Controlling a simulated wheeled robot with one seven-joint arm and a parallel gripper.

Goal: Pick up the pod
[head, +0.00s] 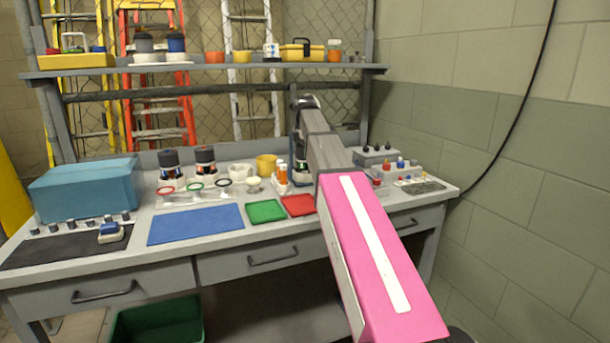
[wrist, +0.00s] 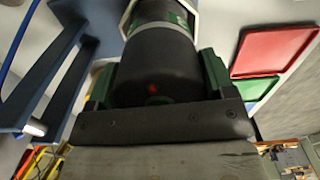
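The pod (wrist: 158,68) is a dark cylinder with a red dot on its end and a green band farther along. In the wrist view it lies between the fingers of my gripper (wrist: 158,85), one finger at each side. Whether both fingers press on it cannot be told. Beyond the green band, a white angular holder or rim (wrist: 128,12) surrounds its far part. In the head view my gripper (head: 299,160) is at the back right of the bench, and my arm hides most of that spot.
Two similar dark pods (head: 170,165) (head: 205,160) stand left on the workbench (head: 120,262). Green (head: 265,211) and red (head: 298,205) trays lie in front. A yellow cup (head: 266,165) and small bottles (head: 282,175) stand close by. A shelf (head: 215,70) runs above.

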